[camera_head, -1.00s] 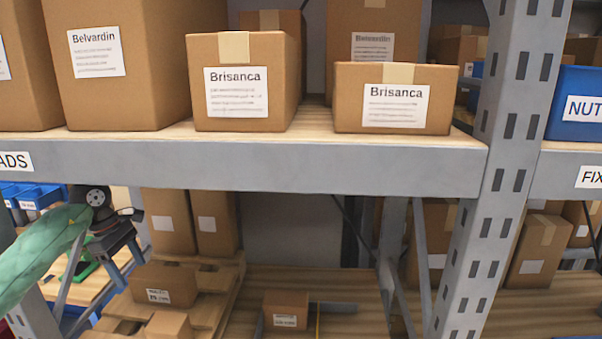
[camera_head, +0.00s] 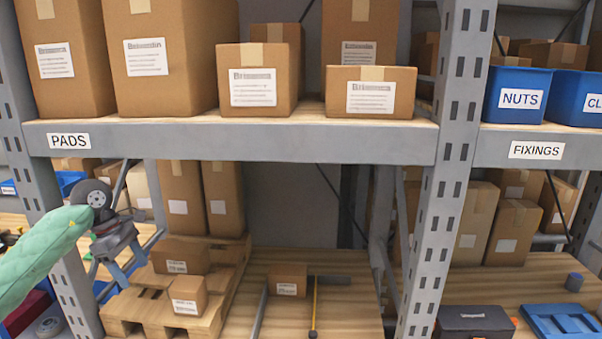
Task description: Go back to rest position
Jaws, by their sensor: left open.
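My left arm comes in from the left in a green sleeve. My left gripper (camera_head: 128,268) hangs below the edge of the upper shelf, in front of the left rack post and beside the wooden pallet. Its fingers are apart and I see nothing held between them. My right gripper is out of view. On the upper shelf stand two cartons in front, a squarer carton (camera_head: 256,105) and a lower, wider carton (camera_head: 371,75). Their labels are blurred now.
The upper shelf beam (camera_head: 240,142) crosses ahead, marked PADS, with a rack post (camera_head: 432,220) to the right. Below are a pallet (camera_head: 130,307) with small boxes, a small carton (camera_head: 287,271) and a yellow-handled tool (camera_head: 314,300). A blue NUTS bin (camera_head: 517,108) stands right.

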